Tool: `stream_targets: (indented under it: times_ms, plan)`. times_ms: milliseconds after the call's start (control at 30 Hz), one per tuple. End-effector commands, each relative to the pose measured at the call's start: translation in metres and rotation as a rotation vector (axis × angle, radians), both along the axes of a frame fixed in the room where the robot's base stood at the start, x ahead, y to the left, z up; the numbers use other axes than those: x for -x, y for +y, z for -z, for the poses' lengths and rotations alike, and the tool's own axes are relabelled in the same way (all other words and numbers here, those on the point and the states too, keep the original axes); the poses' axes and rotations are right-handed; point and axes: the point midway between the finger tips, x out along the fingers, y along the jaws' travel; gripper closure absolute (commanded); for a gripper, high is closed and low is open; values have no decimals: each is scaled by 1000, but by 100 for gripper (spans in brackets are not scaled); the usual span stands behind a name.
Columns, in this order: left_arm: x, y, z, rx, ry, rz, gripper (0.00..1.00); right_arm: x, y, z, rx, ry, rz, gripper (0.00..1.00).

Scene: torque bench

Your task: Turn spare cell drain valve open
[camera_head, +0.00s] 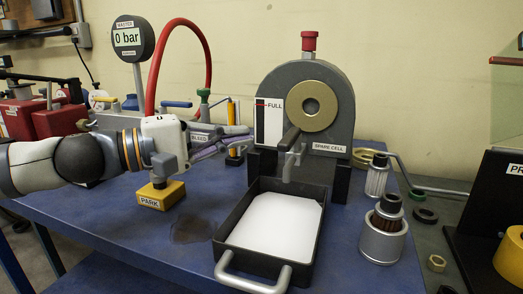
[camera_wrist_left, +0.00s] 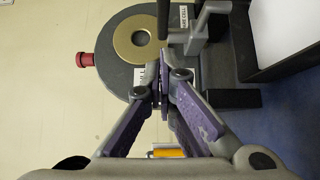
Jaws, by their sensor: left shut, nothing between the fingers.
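The spare cell (camera_head: 335,105) is a dark grey round housing with a brass ring, a red cap and a FULL sight gauge. Its drain valve (camera_head: 293,160) is a grey tap low on the front, with a dark lever (camera_head: 289,138) angled above it. In the left wrist view the dark lever (camera_wrist_left: 163,18) and grey tap (camera_wrist_left: 192,40) show at the top, just beyond the fingertips. My left gripper (camera_head: 248,138), with purple fingers, is shut and empty, left of the valve and apart from it in the head view. My right gripper is out of view.
A black tray (camera_head: 225,235) with a white bottom stands below the valve. A yellow PARK block (camera_head: 160,194) with a grey knob sits below my left wrist. A gauge (camera_head: 131,39) reads 0 bar. Metal cylinders (camera_head: 382,240) stand at right. A dark stain lies left of the tray.

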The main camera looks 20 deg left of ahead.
Motion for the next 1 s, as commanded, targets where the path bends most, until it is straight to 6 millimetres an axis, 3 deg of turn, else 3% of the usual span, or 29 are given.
stream_targets:
  times_ms: [33, 100, 300, 667, 833, 1000]
  plan:
    - [-3, -10, 8, -2, 8, 5, 100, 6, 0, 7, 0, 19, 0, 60]
    - [-1, -21, 5, -1, 5, 4, 100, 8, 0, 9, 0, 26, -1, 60]
    - [0, -39, 0, -1, -1, 2, 100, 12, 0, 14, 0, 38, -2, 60]
    - [1, -42, -3, -1, -4, 1, 100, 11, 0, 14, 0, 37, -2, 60]
    - [4, -56, 1, -2, -1, 4, 100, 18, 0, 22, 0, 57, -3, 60]
    - [5, -56, -3, -1, -4, 1, 100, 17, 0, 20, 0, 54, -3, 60]
